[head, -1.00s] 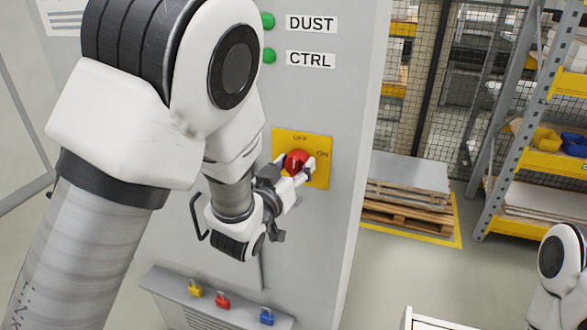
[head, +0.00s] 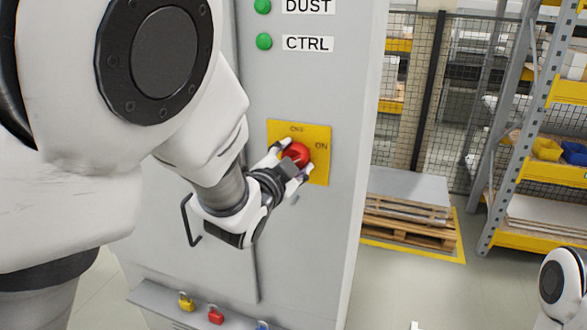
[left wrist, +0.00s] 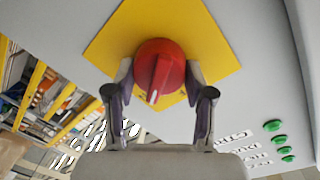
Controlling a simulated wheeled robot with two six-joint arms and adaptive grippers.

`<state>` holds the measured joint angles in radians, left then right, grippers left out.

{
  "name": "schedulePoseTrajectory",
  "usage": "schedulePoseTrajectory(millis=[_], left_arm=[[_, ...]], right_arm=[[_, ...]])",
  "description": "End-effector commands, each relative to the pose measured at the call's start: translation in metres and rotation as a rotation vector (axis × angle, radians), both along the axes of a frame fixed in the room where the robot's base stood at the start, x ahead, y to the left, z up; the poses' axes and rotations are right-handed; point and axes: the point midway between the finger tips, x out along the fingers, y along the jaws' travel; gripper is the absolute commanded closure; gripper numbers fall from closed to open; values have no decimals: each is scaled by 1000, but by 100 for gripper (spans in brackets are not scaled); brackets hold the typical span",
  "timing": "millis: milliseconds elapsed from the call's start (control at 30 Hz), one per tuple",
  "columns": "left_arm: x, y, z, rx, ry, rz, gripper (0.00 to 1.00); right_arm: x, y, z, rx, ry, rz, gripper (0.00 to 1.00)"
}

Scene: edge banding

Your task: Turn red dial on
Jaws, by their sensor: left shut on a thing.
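The red dial (head: 297,154) sits on a yellow plate (head: 318,172) on the grey cabinet front, with OFF printed above it and ON to its upper right. My left gripper (head: 293,162) is at the dial, its fingers on opposite sides and shut on it. In the left wrist view the dial (left wrist: 160,66) lies between the two fingertips (left wrist: 159,78). Its white pointer mark faces down in that picture, slightly left. The plate's lettering is not readable there.
Green lights labelled DUST (head: 262,6) and CTRL (head: 264,41) are above the dial. A ledge with yellow (head: 186,301), red (head: 216,316) and blue padlocks is below. A pallet stack (head: 408,210) and metal shelving (head: 540,150) stand to the right. Open floor lies in front of the pallets.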

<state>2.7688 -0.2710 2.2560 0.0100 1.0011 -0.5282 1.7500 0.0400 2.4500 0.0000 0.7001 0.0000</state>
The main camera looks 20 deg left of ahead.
Motion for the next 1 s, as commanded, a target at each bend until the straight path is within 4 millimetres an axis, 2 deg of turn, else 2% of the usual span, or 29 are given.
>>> schedulePoseTrajectory(millis=[100, 500, 733, 1000], left_arm=[[1, -1, -1, 105, -11, 1, 81], [1, -2, 0, 433, -25, 2, 81], [1, -2, 2, 540, -29, 2, 81], [1, -2, 3, 583, -31, 2, 81]], right_arm=[[0, 0, -13, 0, 0, 0, 100], [0, 0, -38, 0, 0, 0, 100], [0, 0, -45, 0, 0, 0, 100], [0, 0, -46, 0, 0, 0, 100]])
